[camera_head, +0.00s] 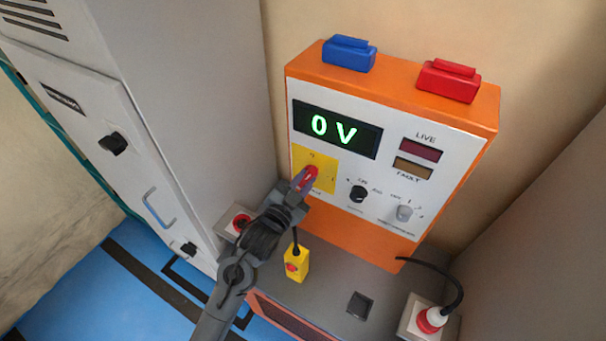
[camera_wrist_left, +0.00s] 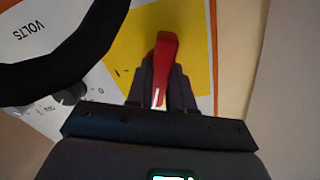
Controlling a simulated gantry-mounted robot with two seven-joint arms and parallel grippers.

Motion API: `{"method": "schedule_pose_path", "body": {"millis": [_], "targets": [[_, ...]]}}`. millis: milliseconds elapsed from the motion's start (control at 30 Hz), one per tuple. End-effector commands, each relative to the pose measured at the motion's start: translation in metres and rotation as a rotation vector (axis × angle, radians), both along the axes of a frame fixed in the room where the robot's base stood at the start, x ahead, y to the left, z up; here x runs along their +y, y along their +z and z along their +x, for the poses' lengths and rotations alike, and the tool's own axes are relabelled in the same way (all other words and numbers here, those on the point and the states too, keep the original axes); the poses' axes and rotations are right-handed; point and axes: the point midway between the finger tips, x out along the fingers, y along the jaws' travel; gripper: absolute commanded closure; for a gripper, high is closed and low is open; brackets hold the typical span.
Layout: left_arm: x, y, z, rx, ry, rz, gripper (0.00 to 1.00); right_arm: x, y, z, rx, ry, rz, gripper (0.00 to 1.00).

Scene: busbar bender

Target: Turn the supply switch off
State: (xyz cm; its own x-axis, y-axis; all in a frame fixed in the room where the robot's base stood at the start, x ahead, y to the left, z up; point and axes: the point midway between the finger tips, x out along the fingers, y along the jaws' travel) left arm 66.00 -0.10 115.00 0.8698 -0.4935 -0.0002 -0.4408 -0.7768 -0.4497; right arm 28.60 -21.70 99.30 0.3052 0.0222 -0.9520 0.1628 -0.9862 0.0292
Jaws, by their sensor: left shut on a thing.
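The supply switch is a red handle (camera_head: 308,177) on a yellow plate (camera_head: 325,160), on the front of an orange box with a white panel (camera_head: 385,150). My left gripper (camera_head: 303,184) reaches it from below and is shut on the red handle. In the left wrist view the red handle (camera_wrist_left: 163,65) stands between the two dark fingers (camera_wrist_left: 161,88), in front of the yellow plate (camera_wrist_left: 195,40). The handle's lower end is partly hidden by the fingers. The display (camera_head: 336,129) reads 0 V. My right gripper is not in view.
LIVE (camera_head: 421,149) and FAULT (camera_head: 413,169) lamps look dark. A yellow box with a red button (camera_head: 296,264) is below. A tall grey cabinet (camera_head: 180,90) stands close on the left.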

Motion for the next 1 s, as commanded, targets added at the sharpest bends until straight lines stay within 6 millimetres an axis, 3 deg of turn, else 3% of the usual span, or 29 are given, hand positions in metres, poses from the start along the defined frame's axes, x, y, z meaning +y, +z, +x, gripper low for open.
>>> {"method": "schedule_pose_path", "body": {"millis": [100, 400, 1000], "targets": [[0.000, 0.001, 0.000, 0.060, 0.001, -0.091, 1.00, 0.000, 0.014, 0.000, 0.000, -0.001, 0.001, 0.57], [0.000, -0.001, 0.000, 0.171, 0.001, -0.287, 1.00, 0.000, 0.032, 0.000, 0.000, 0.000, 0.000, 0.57], [0.000, -0.004, 0.000, 0.245, 0.002, -0.419, 1.00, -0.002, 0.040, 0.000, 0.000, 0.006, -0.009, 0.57]]}}
